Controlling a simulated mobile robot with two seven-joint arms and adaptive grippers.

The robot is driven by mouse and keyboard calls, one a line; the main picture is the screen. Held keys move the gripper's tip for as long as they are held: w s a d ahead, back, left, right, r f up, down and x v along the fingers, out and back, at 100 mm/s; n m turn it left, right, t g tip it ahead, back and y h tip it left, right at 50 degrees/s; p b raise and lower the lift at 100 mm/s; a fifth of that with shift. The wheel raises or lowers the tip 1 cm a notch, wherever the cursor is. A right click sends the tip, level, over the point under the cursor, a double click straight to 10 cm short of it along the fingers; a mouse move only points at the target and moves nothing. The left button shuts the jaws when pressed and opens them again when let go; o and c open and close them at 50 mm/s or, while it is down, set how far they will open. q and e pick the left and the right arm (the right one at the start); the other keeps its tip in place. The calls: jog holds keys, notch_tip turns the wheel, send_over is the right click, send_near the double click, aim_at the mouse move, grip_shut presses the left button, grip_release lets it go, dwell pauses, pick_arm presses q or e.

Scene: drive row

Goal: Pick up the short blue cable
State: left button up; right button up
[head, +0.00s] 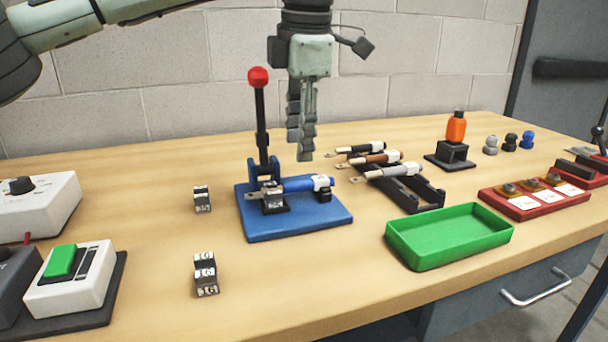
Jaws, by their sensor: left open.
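The short blue cable (298,185) lies across the blue press fixture (297,221). It has a metal lug at its left end and a white label near its right end. The fixture has an upright black lever with a red knob (258,77), just left of my gripper. My left gripper (300,148) points down, open and empty, above and apart from the cable, with its fingers seen nearly edge-on. My right gripper is not in view.
A black rack (428,195) right of the fixture holds several other cables. A green tray (448,237) is at the front right. Number-marked metal blocks (206,275) stand on the left. The front middle of the bench is clear.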

aim_at(297, 182)
pick_arm(q)
notch_tip(297, 182, down, 2)
jog(key=shift+s+a+f, duration=0.1)
jog(key=shift+f, duration=0.15)
jog(key=f, duration=0.4)
jog(key=shift+w+a+f, duration=0.1)
jog(key=shift+w+f, duration=0.2)
grip_shut()
